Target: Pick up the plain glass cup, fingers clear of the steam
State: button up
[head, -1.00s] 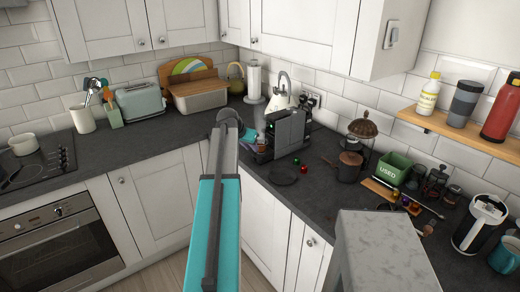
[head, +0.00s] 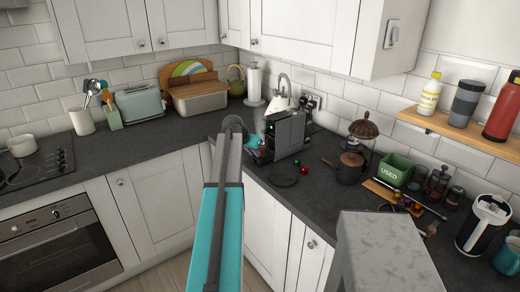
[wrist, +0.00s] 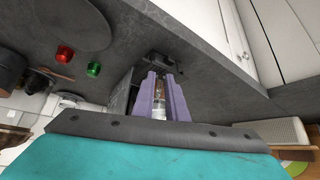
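In the wrist view, the two purple fingers of my gripper (wrist: 164,92) stand on either side of a small clear glass cup (wrist: 159,101) with brown content. They are close to it; I cannot tell whether they press on it. The black coffee machine (head: 286,132) stands on the worktop in the head view, just right of my arm's end. No steam can be made out.
A red capsule (head: 304,168) and a green capsule (wrist: 93,69) lie near a dark round disc (head: 283,176). A brown pot (head: 349,167) and a green "USED" box (head: 395,169) stand to the right.

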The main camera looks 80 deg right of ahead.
grip_shut()
jog(key=shift+r, duration=0.45)
jog(key=shift+w+a, duration=0.1)
dwell(0.4)
jog(key=w+a, duration=0.4)
jog(key=w, duration=0.1)
jog(key=shift+a, duration=0.25)
dwell(0.9)
jog(key=shift+r, duration=0.15)
jog(key=shift+r+p, duration=0.75)
jog(key=shift+r, duration=1.1)
